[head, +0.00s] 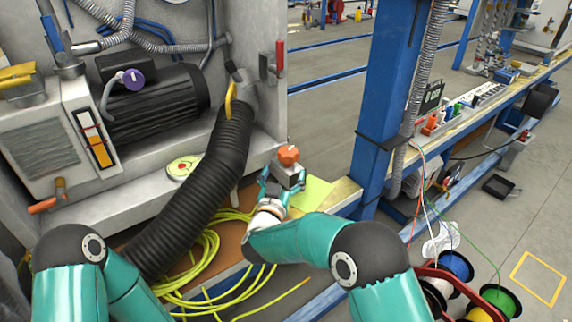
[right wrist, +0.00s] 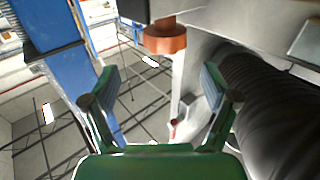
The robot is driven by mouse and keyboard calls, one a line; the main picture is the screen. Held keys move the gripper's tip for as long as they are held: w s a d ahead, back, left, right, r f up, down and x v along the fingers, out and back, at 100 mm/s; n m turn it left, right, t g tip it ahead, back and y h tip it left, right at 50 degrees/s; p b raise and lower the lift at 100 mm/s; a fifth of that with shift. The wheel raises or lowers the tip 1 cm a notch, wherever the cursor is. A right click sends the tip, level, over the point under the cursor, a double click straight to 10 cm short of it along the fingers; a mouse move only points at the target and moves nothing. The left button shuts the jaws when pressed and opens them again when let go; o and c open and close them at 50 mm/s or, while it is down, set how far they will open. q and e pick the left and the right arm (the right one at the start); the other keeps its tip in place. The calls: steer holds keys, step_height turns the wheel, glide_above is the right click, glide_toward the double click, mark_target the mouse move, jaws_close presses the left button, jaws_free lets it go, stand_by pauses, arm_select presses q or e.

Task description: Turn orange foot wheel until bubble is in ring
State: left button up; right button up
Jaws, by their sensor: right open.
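The orange foot wheel (head: 288,155) shows at the far end of my right gripper (head: 282,182) in the head view. In the right wrist view the orange wheel (right wrist: 165,38) sits on a pale upright post, ahead of my right gripper (right wrist: 160,88). The gripper is open and empty, its two fingers spread, and the wheel is beyond the fingertips, apart from them. A round yellow-green level (head: 183,168) with a red middle lies on the grey ledge; its bubble and ring are too small to tell apart. My left arm shows at the lower left; its gripper is out of view.
A thick black corrugated hose (head: 200,195) runs down close left of my right gripper. Yellow cable (head: 205,255) lies coiled below. A blue post (head: 390,90) stands to the right, with a bench (head: 470,115) behind it. Cable spools (head: 455,268) stand at the lower right.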

mark_target(285, 161)
steer(key=s+d+n+y+b, duration=0.2)
steer(key=s+n+y+b, duration=0.1)
steer(key=s+y, duration=0.3)
arm_select(q)
step_height(285, 161, down, 6)
steer(key=b, duration=0.2)
arm_select(e)
steer(key=shift+h, duration=0.5)
steer(key=w, duration=1)
steer(key=w+f, duration=0.1)
steer(key=w, duration=0.4)
steer(key=shift+a, duration=0.3)
arm_select(q)
steer(key=shift+f, duration=0.1)
arm_select(e)
steer(key=shift+r, duration=0.1)
